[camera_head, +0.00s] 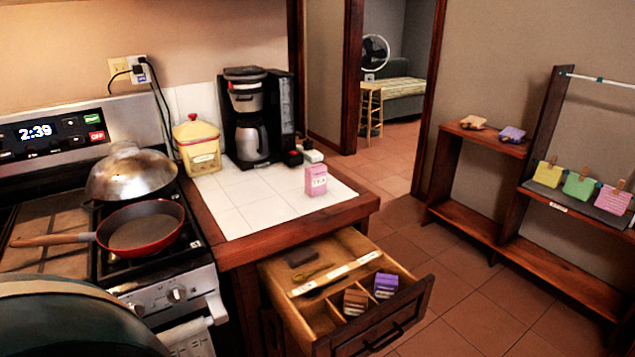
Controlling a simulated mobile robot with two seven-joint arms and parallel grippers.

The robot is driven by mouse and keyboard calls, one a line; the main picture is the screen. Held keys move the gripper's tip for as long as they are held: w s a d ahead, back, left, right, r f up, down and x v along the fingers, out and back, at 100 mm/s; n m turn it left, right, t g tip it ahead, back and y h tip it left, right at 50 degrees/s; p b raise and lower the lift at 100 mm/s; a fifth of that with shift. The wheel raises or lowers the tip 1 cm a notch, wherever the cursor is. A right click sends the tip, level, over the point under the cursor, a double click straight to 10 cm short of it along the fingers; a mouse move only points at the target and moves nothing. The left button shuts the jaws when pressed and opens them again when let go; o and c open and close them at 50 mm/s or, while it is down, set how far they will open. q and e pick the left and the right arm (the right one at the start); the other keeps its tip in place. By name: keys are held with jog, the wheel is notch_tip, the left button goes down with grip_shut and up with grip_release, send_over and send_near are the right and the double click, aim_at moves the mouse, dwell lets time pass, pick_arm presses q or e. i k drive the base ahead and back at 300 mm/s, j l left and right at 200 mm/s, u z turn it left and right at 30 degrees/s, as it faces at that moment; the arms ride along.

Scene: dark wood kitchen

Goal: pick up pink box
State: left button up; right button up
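A small pink box (316,180) with a white label stands upright on the white tiled counter (240,205), near its right edge. Nothing touches it from above, and its front and top show clearly. Neither of my grippers is in view.
An open wooden drawer (412,276) with small items juts out below the counter. A coffee maker (250,115) and a yellow canister (197,148) stand behind on the counter. A red pan (140,228) is on the stove at left. The tiles left of the pink box are clear.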

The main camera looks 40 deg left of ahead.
aim_at(316, 175)
jog(key=i+l+z, duration=0.35)
jog(key=i, duration=0.35)
jog(key=i+l+u, duration=0.1)
jog(key=i, duration=0.4)
jog(key=i+l, duration=0.25)
jog(key=i, duration=0.2)
jog(key=i+l+u, duration=0.15)
jog(key=i, duration=0.35)
jog(key=i+u, duration=0.2)
jog(key=u, duration=0.2)
jog(key=i+u, duration=0.2)
jog(key=u, duration=0.15)
jog(key=i+u, duration=0.2)
jog(key=u, duration=0.2)
jog(key=i+l+u, duration=0.15)
jog(key=u, duration=0.25)
jog(key=i, duration=0.05)
